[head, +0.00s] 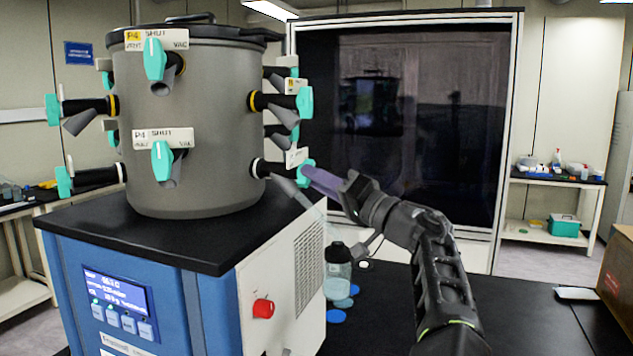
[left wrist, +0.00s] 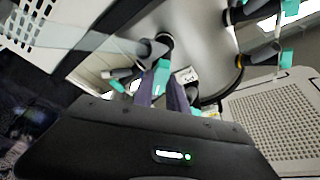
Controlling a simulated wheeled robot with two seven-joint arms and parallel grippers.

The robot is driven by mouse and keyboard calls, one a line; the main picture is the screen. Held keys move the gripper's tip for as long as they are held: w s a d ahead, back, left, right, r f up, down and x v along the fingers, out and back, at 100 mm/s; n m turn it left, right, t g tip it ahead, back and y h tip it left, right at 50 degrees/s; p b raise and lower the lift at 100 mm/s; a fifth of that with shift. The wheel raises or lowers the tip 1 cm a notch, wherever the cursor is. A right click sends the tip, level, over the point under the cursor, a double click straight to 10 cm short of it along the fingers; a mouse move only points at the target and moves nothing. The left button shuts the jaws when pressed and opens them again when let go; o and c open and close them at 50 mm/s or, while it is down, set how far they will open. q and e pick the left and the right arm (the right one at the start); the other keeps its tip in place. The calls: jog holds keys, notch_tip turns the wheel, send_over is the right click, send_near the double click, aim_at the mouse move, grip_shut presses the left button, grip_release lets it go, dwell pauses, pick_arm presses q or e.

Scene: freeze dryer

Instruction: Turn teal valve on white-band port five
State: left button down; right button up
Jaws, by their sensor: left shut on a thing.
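The grey drum (head: 205,100) of the freeze dryer carries ports with teal valves in two rows, upper ones with yellow bands, lower ones with white bands. At the drum's lower right, a white-band port (head: 270,168) ends in a teal valve (head: 306,174). My left gripper (head: 318,179) reaches it from the right with its purple fingers shut on this valve. In the left wrist view the teal valve (left wrist: 162,77) stands between the two purple fingers (left wrist: 162,97). The fingers partly hide it, and I cannot read its port label. My right gripper is not in view.
A clear bottle (head: 338,270) stands on the black bench beside blue discs (head: 337,316), below my left arm. A red knob (head: 263,308) sits on the cabinet's side. Other valves (head: 305,103) stick out above the gripped one. A dark glass panel (head: 400,110) stands behind.

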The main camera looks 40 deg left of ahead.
pick_arm(q)
jog(key=m+t, duration=0.1)
jog(key=m, duration=0.2)
jog(key=shift+r+h, duration=0.1)
jog(key=shift+h, duration=0.3)
jog(key=c, duration=1.3)
grip_release()
jog(key=shift+d, duration=0.1)
jog(key=shift+s+d+f+b, duration=0.1)
jog(key=shift+d+f+b, duration=0.2)
jog(key=shift+d, duration=0.95)
jog(key=shift+s+d+f+b, duration=0.15)
jog(key=shift+d+b, duration=0.15)
jog(key=shift+d, duration=1)
jog(key=shift+w+d+f+b, duration=0.1)
jog(key=shift+d+f+b, duration=0.2)
jog(key=shift+d, duration=0.95)
